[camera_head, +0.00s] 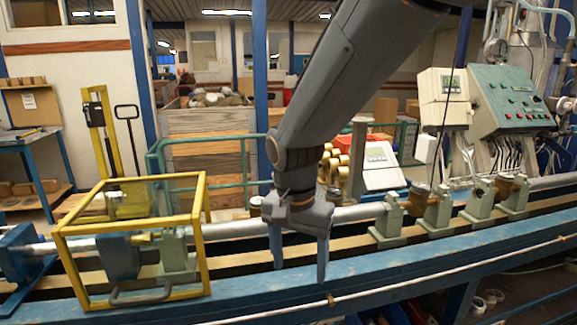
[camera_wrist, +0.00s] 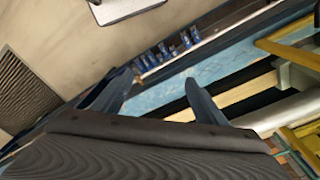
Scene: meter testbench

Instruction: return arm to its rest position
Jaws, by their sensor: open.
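My arm reaches down from the top of the head view to the meter testbench. My gripper (camera_head: 297,262) points downward with its two fingers apart and nothing between them. It hangs in front of the bench's pipe line, over the blue front rail (camera_head: 375,272). In the wrist view my gripper (camera_wrist: 160,90) also shows two spread fingers, with the blue bench rail (camera_wrist: 225,62) beyond them. Whether the fingertips touch the rail cannot be told.
A yellow-framed guard (camera_head: 205,235) stands left of my gripper. Green pipe clamps (camera_head: 388,222) with brass-coloured meters (camera_head: 420,198) stand to the right. A green control panel (camera_head: 512,100) is at the back right. A wooden crate (camera_head: 208,150) stands behind the bench.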

